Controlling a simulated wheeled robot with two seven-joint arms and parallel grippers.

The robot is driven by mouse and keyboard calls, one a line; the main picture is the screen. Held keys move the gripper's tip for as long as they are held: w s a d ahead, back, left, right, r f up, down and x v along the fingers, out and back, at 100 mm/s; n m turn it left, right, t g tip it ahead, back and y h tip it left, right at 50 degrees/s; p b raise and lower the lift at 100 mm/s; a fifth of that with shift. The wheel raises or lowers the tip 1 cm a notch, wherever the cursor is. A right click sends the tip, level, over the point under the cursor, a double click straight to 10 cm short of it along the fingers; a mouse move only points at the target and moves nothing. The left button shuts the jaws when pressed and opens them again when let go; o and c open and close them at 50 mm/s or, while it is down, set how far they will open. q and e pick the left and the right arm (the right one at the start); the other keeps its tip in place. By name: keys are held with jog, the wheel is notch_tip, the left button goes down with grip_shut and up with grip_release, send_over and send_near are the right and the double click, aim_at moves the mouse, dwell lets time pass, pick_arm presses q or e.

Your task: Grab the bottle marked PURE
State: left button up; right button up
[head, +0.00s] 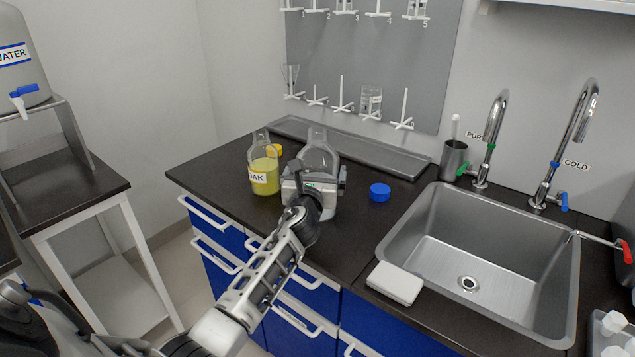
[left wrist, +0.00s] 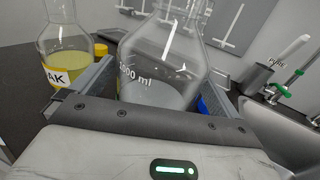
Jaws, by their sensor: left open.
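A clear glass bottle (head: 319,153) stands on the dark counter, partly hidden behind my left gripper. In the left wrist view the clear bottle (left wrist: 165,60) shows "1000 ml" print, partly cut off; I see no PURE label on its visible side. My left gripper (head: 315,178) is open, with one finger on each side of the clear bottle; I cannot tell whether they touch it. A second bottle (head: 264,172) with yellow liquid and a label ending in "AK" stands just to the left. My right gripper is not in view.
A yellow cap (head: 276,150) lies behind the bottles and a blue cap (head: 379,192) to their right. A sink (head: 440,235) with taps marked PURE and COLD is at right. A white block (head: 395,283) sits by its front edge. A metal tray (head: 375,150) lies behind.

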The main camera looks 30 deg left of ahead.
pick_arm(q)
jog(key=shift+x, duration=1.15)
jog(key=shift+w, duration=0.1)
jog(key=c, duration=1.3)
jog(key=shift+r, duration=0.25)
jog(key=c, duration=0.3)
